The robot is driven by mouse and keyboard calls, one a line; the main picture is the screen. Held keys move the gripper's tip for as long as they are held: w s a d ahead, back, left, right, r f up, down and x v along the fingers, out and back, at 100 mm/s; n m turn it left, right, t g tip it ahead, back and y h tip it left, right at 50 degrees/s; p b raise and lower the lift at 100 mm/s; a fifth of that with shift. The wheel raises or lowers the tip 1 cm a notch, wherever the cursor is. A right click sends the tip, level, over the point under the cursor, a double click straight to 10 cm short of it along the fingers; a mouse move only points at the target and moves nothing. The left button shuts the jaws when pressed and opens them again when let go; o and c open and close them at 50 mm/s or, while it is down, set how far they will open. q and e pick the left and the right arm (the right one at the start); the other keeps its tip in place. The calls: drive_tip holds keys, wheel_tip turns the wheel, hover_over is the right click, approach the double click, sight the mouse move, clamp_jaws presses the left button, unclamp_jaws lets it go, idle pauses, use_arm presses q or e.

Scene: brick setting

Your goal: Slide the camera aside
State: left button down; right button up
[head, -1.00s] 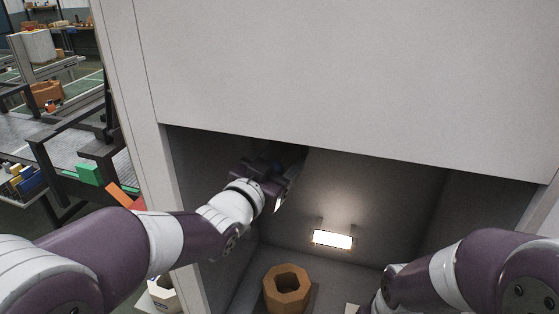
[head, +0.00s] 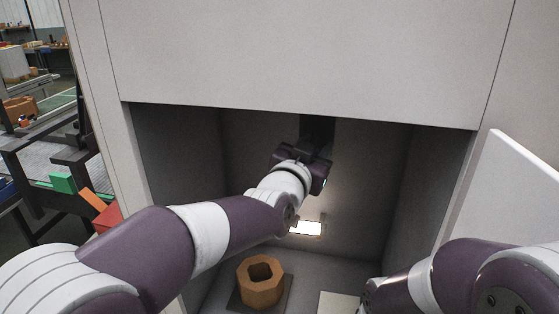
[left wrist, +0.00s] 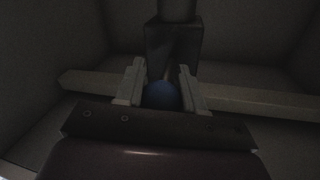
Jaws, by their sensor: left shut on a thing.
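The camera appears to be a dark boxy unit (head: 317,128) high inside the booth, just beyond my left gripper (head: 312,152). In the left wrist view the dark box (left wrist: 172,45) hangs from a round post, in front of a pale horizontal rail (left wrist: 255,102). My left gripper (left wrist: 160,88) is shut on a round blue knob (left wrist: 160,96) between its pale fingers, below the box. The picture is dark, and how the knob joins the box is hard to see. My right arm shows at the lower right in the head view, but its gripper is out of view.
A lit lamp (head: 307,228) is on the booth's back wall. A brown octagonal ring part (head: 260,283) sits on a dark plate on the booth floor, with a pale plate (head: 340,303) to its right. Booth walls bound both sides, and a pale panel (head: 515,190) stands at right.

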use_arm(q)
drive_tip(key=s+d+p, duration=0.3)
drive_tip(key=d+p, duration=0.1)
drive_tip(key=d, duration=0.4)
drive_tip(key=shift+d+r, duration=0.2)
drive_tip(key=shift+d, duration=0.15)
use_arm(e)
drive_tip(key=r, duration=0.2)
drive_tip(key=a+r, duration=0.1)
drive_tip(key=r, duration=0.1)
drive_tip(key=shift+w+r, duration=0.15)
drive_tip(key=shift+r, duration=0.2)
use_arm(q)
drive_tip(key=c, duration=0.7)
unclamp_jaws()
drive_tip(key=shift+s, duration=0.1)
drive_tip(key=shift+d+b+v, duration=0.2)
drive_tip(key=shift+b+v, duration=2)
drive_tip(key=shift+v, duration=4.3)
use_arm(e)
drive_tip(key=shift+s+d+f, duration=0.1)
drive_tip(key=shift+f, duration=1.1)
drive_tip(key=shift+s+d+f, duration=0.1)
drive_tip(key=shift+f, duration=1.05)
